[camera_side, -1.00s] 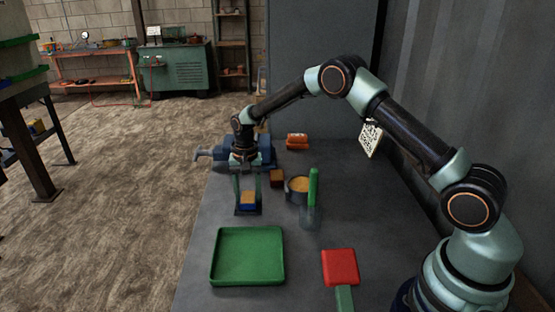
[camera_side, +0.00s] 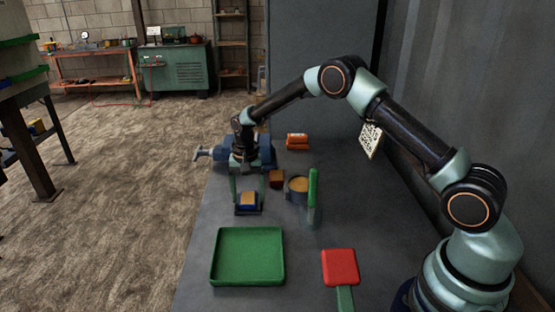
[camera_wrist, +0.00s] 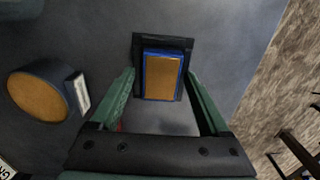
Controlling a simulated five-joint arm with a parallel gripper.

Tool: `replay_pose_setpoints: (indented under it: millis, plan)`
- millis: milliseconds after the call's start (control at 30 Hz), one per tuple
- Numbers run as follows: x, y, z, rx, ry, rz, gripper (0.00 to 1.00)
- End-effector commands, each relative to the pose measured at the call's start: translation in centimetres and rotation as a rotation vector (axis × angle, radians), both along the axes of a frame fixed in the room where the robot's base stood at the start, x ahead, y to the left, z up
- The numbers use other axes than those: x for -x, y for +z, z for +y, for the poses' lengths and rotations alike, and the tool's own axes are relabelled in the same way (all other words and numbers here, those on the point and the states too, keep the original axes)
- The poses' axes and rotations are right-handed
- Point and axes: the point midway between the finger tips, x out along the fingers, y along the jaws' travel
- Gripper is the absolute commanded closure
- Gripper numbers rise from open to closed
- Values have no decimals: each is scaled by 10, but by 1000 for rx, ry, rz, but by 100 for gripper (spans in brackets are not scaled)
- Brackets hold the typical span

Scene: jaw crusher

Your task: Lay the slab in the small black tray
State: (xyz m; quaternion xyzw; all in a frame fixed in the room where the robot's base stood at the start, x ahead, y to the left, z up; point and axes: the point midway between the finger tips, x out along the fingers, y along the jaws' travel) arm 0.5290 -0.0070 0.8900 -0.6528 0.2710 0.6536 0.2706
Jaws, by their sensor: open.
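The slab (camera_side: 248,198), blue with a tan-orange top face, lies in the small black tray (camera_side: 238,211). In the wrist view the slab (camera_wrist: 164,77) sits inside the black tray (camera_wrist: 138,44), with the tray's dark rim showing at its far side and edges. Its near end is close to the tray's near edge. My gripper (camera_side: 248,190) is open, its two green fingers on either side of the slab and apart from it. The wrist view shows my gripper (camera_wrist: 160,76) with nothing between its fingers but the view down to slab and tray.
A blue vise (camera_side: 264,150) stands behind the tray. A brown block (camera_side: 276,179), a round pot (camera_side: 298,190) with tan contents and an upright green handle (camera_side: 313,188) are to the right. A green tray (camera_side: 220,278) and red paddle (camera_side: 341,267) lie nearer. Orange pieces (camera_side: 297,141) lie farther back.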

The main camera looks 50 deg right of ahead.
Motion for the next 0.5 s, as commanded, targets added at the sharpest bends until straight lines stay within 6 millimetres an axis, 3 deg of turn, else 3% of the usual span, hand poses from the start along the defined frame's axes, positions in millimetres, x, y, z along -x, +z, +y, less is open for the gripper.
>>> replay_pose_setpoints:
  millis: [300, 500]
  plan:
    - [-1, 68, -1, 0, 0, -4, 13]
    - [-1, 103, -1, 0, 0, -4, 13]
